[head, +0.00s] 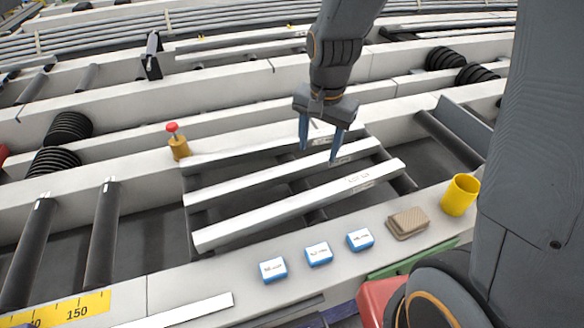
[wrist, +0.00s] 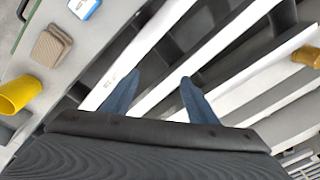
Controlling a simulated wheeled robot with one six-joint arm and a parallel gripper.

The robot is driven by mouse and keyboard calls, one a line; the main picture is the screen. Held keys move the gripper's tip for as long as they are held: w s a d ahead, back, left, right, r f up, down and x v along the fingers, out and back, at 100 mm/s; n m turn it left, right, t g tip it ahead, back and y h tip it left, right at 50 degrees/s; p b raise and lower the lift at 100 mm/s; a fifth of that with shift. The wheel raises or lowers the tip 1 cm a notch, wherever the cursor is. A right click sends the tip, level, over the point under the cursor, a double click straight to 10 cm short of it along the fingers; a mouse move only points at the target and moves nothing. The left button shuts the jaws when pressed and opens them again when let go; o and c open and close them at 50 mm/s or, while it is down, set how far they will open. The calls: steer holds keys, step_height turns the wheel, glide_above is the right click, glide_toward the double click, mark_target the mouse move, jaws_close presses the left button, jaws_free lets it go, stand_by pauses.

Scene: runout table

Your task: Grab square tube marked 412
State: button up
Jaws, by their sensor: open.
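Three pale square tubes lie side by side across the rollers: a front tube (head: 290,208), a middle tube (head: 265,181) and a back tube (head: 240,152). Each has small dark marking near its right end, too small to read, so I cannot tell which is 412. My gripper (head: 318,154) is open and empty, pointing down at the right part of the middle tube. In the wrist view, my gripper (wrist: 160,78) has its fingers on either side of the middle tube (wrist: 214,52), with the front tube (wrist: 140,52) to the left. Its height above the tubes is unclear.
A red-topped brass button post (head: 178,142) stands by the tubes' left ends. On the front rail sit several blue-white blocks (head: 318,253), a stack of tan pads (head: 408,222) and a yellow cup (head: 460,195). Bare rollers (head: 102,230) lie to the left.

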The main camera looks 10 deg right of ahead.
mark_target(291, 167)
steer(key=w+a+f+m, duration=0.1)
steer(key=m, duration=0.1)
steer(key=w+a+f+m, duration=0.1)
steer(key=w+a+m, duration=0.1)
steer(key=w+a+f+m+g, duration=0.1)
steer(key=w+a+f+m, duration=0.1)
steer(key=shift+a, duration=0.15)
steer(key=shift+w+a+f+m, duration=0.4)
steer(key=shift+f+m, duration=0.1)
steer(key=shift+m, duration=0.2)
steer(key=shift+d+f+p, duration=0.1)
steer(key=shift+f+p, duration=1.3)
steer(key=shift+f, duration=2.4)
steer(key=shift+w, duration=0.1)
jaws_close()
